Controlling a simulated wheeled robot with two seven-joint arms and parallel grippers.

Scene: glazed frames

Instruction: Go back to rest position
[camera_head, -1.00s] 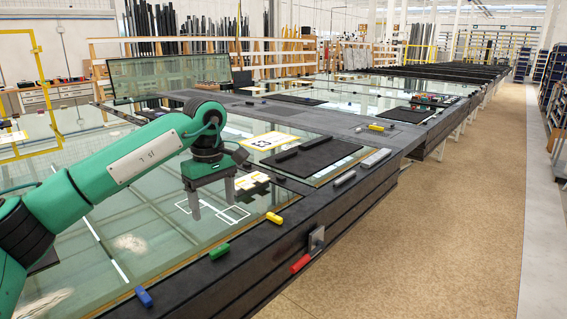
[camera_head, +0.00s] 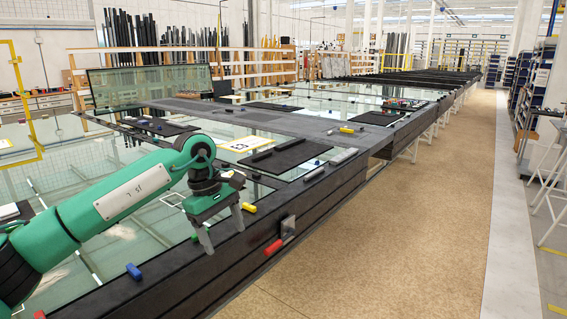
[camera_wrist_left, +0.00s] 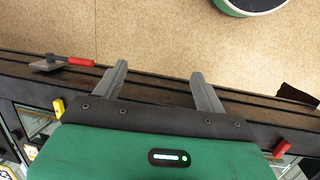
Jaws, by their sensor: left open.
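My left gripper (camera_head: 222,228) is open and empty in the head view. It hangs over the dark front edge of the glass-topped table (camera_head: 115,245), between the yellow block (camera_head: 249,208) and the blue block (camera_head: 134,271). In the left wrist view its two fingers (camera_wrist_left: 158,70) are spread apart, with only the dark edge and the brown floor behind them. My right gripper is not in view.
A red-handled tool (camera_head: 273,247) with a metal plate sits at the table's side, right of my gripper. A green block (camera_head: 195,238) is partly hidden behind the fingers. The brown floor (camera_head: 400,240) along the table is clear.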

